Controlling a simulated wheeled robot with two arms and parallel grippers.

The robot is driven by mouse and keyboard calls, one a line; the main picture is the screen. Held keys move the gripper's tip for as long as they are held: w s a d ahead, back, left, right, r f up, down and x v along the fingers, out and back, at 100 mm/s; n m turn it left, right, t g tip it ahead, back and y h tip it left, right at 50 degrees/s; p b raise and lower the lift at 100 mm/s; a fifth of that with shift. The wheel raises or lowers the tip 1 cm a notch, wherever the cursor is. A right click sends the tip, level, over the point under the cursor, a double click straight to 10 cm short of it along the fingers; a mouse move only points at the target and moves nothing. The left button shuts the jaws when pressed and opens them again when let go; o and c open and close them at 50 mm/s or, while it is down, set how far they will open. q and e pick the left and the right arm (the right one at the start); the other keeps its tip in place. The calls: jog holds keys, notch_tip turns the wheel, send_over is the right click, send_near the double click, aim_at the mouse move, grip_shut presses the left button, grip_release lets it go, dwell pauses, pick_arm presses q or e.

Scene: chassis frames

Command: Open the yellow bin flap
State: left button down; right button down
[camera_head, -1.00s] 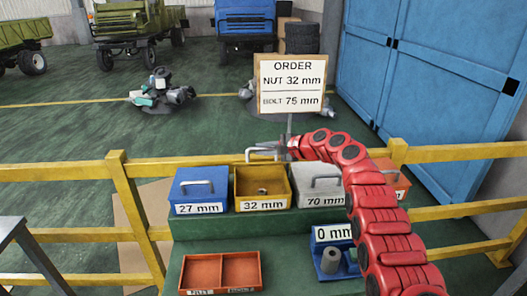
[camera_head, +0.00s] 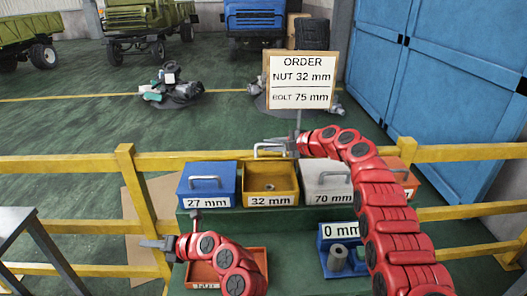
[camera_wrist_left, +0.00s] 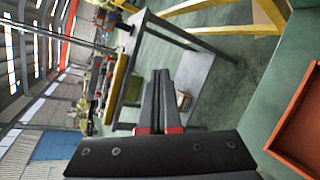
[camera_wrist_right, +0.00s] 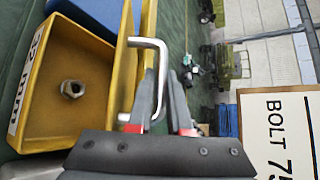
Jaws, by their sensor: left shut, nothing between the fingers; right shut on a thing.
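The yellow bin (camera_head: 267,200), labelled 32 mm, stands on the green bench between the blue and grey bins. Its flap is raised, and a nut (camera_wrist_right: 72,89) lies inside. The flap's metal handle (camera_wrist_right: 160,60) shows in the right wrist view between my right gripper's fingers. My right gripper (camera_head: 279,143) is shut on this handle above the back of the bin; it also shows in the right wrist view (camera_wrist_right: 163,95). My left gripper (camera_head: 152,244) is shut and empty, left of the orange tray; its closed fingers show in the left wrist view (camera_wrist_left: 157,100).
The blue 27 mm bin (camera_head: 208,184) and grey 70 mm bin (camera_head: 327,183) flank the yellow one with lids down. An orange tray (camera_head: 259,262) lies in front, partly behind my left arm. An order sign (camera_head: 302,81) and yellow railing (camera_head: 450,153) stand behind.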

pick_arm(q)
jog(key=w+d+r+t+h, duration=0.2)
jog(key=w+d+r+h, duration=0.1)
jog(key=w+d, duration=0.3)
jog(key=w+d+r+t+h, duration=0.3)
jog(key=w+d, duration=0.1)
jog(key=d, duration=0.3)
jog(key=w+d+r+m+t+h, duration=0.1)
jog(key=d+r+t+h, duration=0.1)
jog(key=d+r+h, duration=0.5)
jog(key=w+d+r+m+t+h, duration=0.1)
jog(key=w+d+r+m+t, duration=0.1)
jog(key=d+r, duration=0.65)
jog(key=w+d+f, duration=0.1)
jog(key=w+f, duration=0.1)
jog(key=w, duration=0.1)
jog(key=w+f, duration=0.2)
jog(key=w+d+f, duration=0.1)
jog(key=w+f, duration=0.2)
jog(key=shift+w+d, duration=0.3)
jog(key=shift+d, duration=0.05)
jog(key=shift+w+r, duration=0.1)
